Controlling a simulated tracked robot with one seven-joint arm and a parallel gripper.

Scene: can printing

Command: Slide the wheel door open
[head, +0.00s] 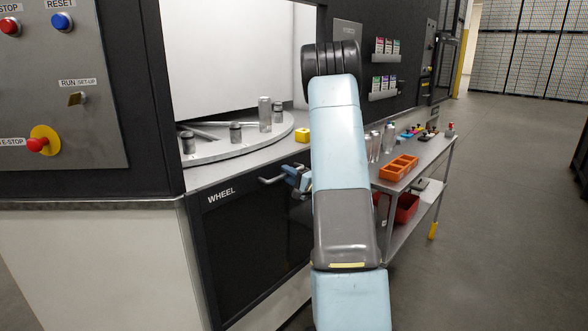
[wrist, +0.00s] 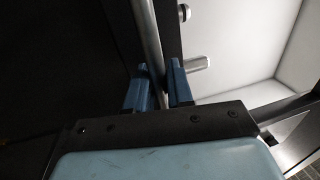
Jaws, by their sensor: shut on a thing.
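The wheel door (head: 225,238) is a dark panel labelled WHEEL, low on the front of the machine in the head view. Its metal handle (head: 270,180) is a horizontal bar near the door's top edge. My gripper (head: 293,176), with blue fingers, is at the right part of this handle, partly hidden behind my arm. In the wrist view my gripper (wrist: 158,78) has one finger on each side of the handle bar (wrist: 149,40) and is shut on it. The right end of the door is hidden by my arm.
A steel cart (head: 440,150) with an orange tray (head: 398,168) stands to the right. A button panel (head: 60,90) is at left. Open floor (head: 500,200) lies right.

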